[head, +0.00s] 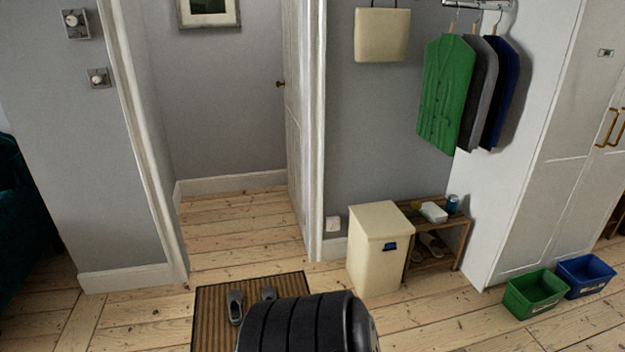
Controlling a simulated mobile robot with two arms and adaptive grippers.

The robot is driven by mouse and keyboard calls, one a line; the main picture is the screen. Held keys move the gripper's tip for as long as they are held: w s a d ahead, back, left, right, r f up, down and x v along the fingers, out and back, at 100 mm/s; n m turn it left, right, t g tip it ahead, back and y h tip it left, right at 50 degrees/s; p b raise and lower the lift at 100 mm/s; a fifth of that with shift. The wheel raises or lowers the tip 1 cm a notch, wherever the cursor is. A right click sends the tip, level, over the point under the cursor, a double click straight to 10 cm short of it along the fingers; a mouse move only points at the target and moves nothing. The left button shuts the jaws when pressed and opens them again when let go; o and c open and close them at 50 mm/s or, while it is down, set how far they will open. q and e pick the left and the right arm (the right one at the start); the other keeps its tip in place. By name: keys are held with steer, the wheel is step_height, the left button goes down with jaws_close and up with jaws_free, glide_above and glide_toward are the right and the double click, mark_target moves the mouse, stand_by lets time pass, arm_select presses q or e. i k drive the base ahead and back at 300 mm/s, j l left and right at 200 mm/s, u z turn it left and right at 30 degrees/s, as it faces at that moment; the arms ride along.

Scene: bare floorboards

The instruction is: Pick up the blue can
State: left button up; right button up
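A small blue can (452,204) stands upright on the top of a low wooden rack (462,233) against the wall, at the right of the head view. It is close to the white side of the wardrobe. A white box (433,212) stands just left of it on the same rack, with a small yellowish thing further left. Neither of my grippers shows in the head view. A black ribbed part at the bottom middle seems to be mine. The can is well away from it, across the floor.
A cream bin (377,250) stands directly left of the rack. Green (536,294) and blue (585,276) crates sit on the floor at right. A striped mat (212,312) with shoes lies before the open doorway. Coats (447,95) hang above the rack. Floorboards before the bin look clear.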

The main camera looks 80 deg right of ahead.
mark_target(451, 208)
steer(key=z, duration=4.45)
steer(key=i+l+u, duration=0.15)
steer(key=i+l, duration=0.15)
steer(key=l, duration=0.15)
steer(key=i+l+u, duration=0.1)
steer(key=i+l, duration=0.15)
steer(key=l, duration=0.25)
steer(key=i+l+u, duration=0.15)
steer(key=l, duration=0.35)
steer(key=i+l+u, duration=0.1)
steer(key=i+l, duration=0.25)
steer(key=l, duration=0.2)
steer(key=i+l+u, duration=0.15)
steer(key=l, duration=0.4)
steer(key=i+l+u, duration=0.15)
steer(key=l, duration=0.4)
steer(key=i+l+u, duration=0.1)
steer(key=l, duration=0.5)
steer(key=i+l+u, duration=0.15)
steer(key=l, duration=0.5)
steer(key=i, duration=0.1)
